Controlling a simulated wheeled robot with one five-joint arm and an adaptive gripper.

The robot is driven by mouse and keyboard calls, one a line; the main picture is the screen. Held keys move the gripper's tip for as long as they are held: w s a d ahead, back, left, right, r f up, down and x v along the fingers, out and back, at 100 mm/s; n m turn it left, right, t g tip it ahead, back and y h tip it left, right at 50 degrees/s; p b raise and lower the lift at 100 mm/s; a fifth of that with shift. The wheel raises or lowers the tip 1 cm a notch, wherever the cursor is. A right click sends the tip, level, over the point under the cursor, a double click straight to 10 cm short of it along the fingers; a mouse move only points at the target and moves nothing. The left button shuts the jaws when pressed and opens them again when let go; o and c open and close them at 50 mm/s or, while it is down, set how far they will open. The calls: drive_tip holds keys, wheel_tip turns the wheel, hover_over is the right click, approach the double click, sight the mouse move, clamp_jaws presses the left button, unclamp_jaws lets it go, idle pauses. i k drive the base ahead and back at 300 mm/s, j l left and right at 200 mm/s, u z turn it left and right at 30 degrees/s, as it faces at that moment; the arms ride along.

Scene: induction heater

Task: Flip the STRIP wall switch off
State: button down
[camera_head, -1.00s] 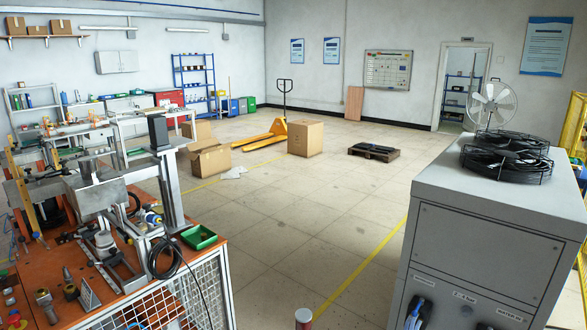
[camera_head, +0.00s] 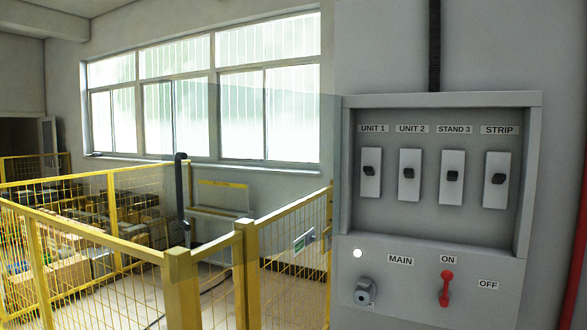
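The STRIP wall switch (camera_head: 498,179) is the rightmost of the switches in a grey wall panel (camera_head: 348,200), in the head view. It is a pale upright plate with a small black toggle, under a STRIP label (camera_head: 500,130). Its on or off position cannot be told from this view. To its left are the STAND 3 switch (camera_head: 452,177), the UNIT 2 switch (camera_head: 409,175) and the UNIT 1 switch (camera_head: 371,173), also with black toggles. My gripper is not in view.
Below the switches are a red lever (camera_head: 446,288) between ON and OFF labels, a grey MAIN knob (camera_head: 364,292) and a lit white lamp (camera_head: 357,253). Yellow mesh fencing (camera_head: 245,270) stands to the left. A red object (camera_head: 577,250) edges the right side.

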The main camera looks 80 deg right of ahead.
sight(498, 178)
drive_tip(key=i+z, duration=0.15)
drive_tip(key=z, duration=0.35)
drive_tip(key=i+l+z, duration=0.1)
drive_tip(key=z, duration=0.4)
drive_tip(key=i+z, duration=0.2)
drive_tip(key=z, duration=0.35)
drive_tip(key=i+j+z, duration=0.1)
drive_tip(key=z, duration=0.4)
drive_tip(key=i+j+z, duration=0.1)
drive_tip(key=z, duration=0.4)
drive_tip(key=j+z, duration=0.3)
drive_tip(key=z, duration=0.2)
drive_tip(key=i+j+z, duration=0.1)
drive_tip(key=z, duration=0.4)
drive_tip(key=j+z, duration=0.3)
drive_tip(key=z, duration=0.25)
